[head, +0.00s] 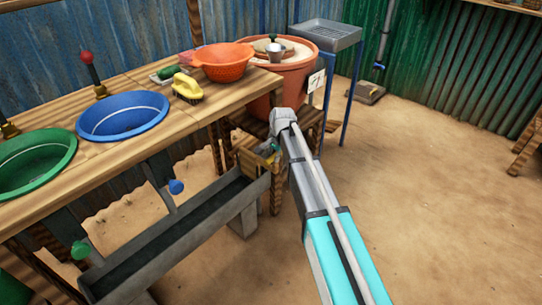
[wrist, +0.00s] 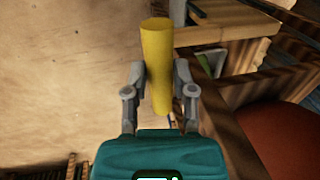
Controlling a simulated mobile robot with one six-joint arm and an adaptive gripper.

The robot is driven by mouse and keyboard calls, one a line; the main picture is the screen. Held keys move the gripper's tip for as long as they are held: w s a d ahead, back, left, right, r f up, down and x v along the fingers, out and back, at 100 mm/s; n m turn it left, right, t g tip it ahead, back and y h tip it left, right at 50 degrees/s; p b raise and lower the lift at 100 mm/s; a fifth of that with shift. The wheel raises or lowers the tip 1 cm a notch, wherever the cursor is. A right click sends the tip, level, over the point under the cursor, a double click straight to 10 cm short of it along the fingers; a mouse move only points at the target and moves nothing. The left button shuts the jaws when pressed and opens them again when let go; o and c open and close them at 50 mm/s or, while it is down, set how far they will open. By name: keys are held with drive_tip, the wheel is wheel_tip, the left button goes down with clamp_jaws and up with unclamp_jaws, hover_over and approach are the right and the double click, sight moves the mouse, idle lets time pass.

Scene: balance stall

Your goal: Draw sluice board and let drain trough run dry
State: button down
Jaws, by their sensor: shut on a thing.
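The drain trough (head: 172,240) is a long, dark grey channel below the front of the wooden counter. Its inside is dark, and I cannot tell how much water is in it. My gripper (head: 270,150) is at the trough's far end, partly hidden by my arm. In the wrist view my gripper (wrist: 160,80) is shut on a yellow cylindrical handle (wrist: 157,45), with one finger on each side.
A green basin (head: 35,160) and a blue basin (head: 122,115) are set in the counter (head: 60,205). A yellow brush (head: 186,90) and orange colander (head: 222,62) stand further along. Beyond are a terracotta tub (head: 295,82) and grey sink (head: 325,35).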

drive_tip(key=shift+w+a+r+p, duration=0.1)
drive_tip(key=shift+r+p, duration=0.5)
drive_tip(key=shift+r, duration=0.35)
drive_tip(key=shift+c, duration=2.4)
unclamp_jaws()
drive_tip(key=shift+f, duration=0.1)
drive_tip(key=shift+o, duration=0.2)
